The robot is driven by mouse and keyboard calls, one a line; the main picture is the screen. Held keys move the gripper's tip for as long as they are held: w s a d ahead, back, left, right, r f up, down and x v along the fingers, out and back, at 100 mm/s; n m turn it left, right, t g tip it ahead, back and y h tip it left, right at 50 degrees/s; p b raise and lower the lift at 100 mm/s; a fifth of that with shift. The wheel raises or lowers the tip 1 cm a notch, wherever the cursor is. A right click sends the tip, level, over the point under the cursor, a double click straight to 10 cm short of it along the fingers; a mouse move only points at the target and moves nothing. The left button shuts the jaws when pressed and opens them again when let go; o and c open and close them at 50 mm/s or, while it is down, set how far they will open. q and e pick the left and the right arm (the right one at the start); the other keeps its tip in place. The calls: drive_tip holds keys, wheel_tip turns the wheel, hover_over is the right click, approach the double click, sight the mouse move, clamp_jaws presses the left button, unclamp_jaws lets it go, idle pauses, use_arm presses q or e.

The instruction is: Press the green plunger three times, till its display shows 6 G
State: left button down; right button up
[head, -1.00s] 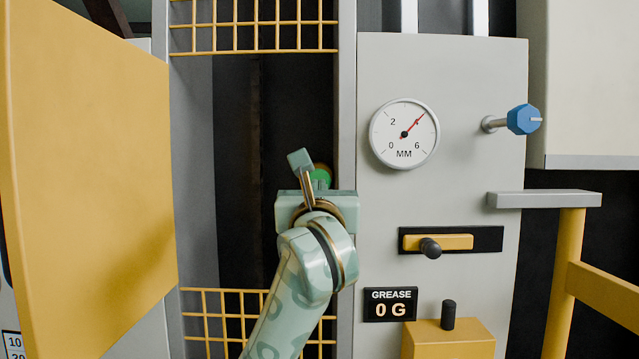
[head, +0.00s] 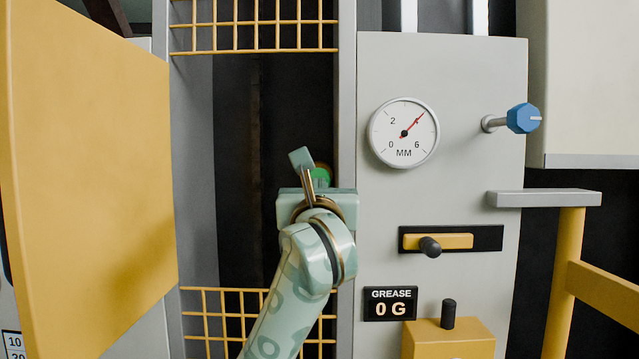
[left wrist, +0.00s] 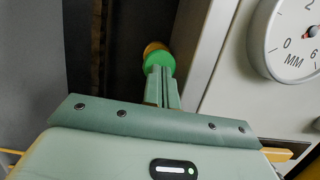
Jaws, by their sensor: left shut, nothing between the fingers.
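The green plunger (head: 320,176) shows in the head view as a small green patch behind my left gripper (head: 304,172), inside the dark opening left of the grey panel. In the left wrist view the round green plunger (left wrist: 158,63) sits in front of a yellow-orange part. My left gripper (left wrist: 163,85) is shut and empty, its fingertips at the plunger's lower edge in that view. I cannot tell whether they touch it. The grease display (head: 390,304) reads 0 G. My right gripper is not in view.
A yellow door (head: 90,190) stands open at the left. Yellow mesh guards (head: 250,38) cross the opening above and below. The grey panel (head: 460,80) carries a dial gauge (head: 404,133), a blue knob (head: 522,118) and a slider (head: 440,241). A yellow box (head: 450,340) stands below.

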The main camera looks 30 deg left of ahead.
use_arm(q)
drive_tip(key=shift+w+a, duration=0.15)
drive_tip(key=shift+w, duration=0.05)
drive_tip(key=shift+w+a, duration=0.4)
drive_tip(key=shift+w, duration=0.25)
drive_tip(key=shift+s+d, duration=0.35)
drive_tip(key=shift+s, duration=0.25)
drive_tip(key=shift+s+d, duration=0.35)
drive_tip(key=shift+s, duration=0.2)
